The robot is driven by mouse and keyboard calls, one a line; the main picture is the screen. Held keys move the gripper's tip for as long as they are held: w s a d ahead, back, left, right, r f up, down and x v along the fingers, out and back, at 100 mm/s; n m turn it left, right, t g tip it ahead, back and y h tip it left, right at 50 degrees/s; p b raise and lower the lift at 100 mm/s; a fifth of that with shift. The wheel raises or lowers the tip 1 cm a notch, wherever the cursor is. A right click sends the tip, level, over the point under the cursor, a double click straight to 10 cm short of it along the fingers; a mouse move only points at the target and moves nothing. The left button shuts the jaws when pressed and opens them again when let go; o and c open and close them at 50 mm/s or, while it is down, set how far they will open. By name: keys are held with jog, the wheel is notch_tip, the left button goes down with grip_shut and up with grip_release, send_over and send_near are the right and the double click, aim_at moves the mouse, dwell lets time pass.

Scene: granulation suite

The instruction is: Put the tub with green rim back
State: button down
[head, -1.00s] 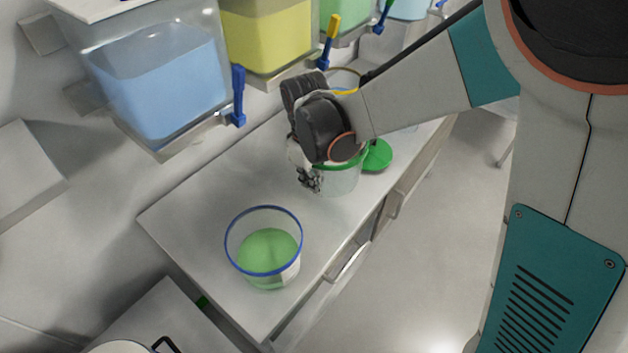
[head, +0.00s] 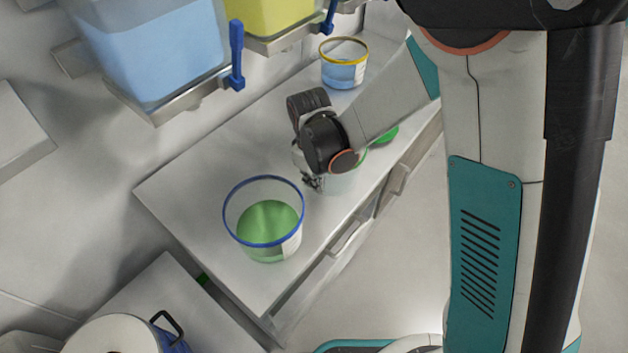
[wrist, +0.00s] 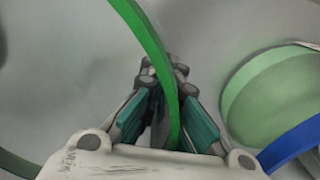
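The clear tub with the green rim stands on the white counter (head: 180,180), half hidden by my gripper and wrist in the head view. Its green rim (wrist: 150,40) crosses the wrist view and runs between my fingers. My gripper (head: 313,183) points down at the near-left side of this tub. In the wrist view my two teal-padded fingers (wrist: 165,85) stand on either side of the rim and close to it. I cannot tell if they press on the wall. A green lid-like disc (head: 388,135) shows partly behind my arm.
A blue-rimmed tub (head: 264,242) with green contents stands near, to the left. A yellow-rimmed tub (head: 343,75) with blue contents stands at the back. Bins with blue (head: 155,60) and yellow (head: 265,15) contents hang above the counter. The counter's left part is bare.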

jog(key=shift+f, duration=0.1)
jog(key=c, duration=1.8)
grip_release()
notch_tip(320, 180, up, 12)
jog(key=p, duration=0.4)
jog(key=shift+s+a, duration=0.25)
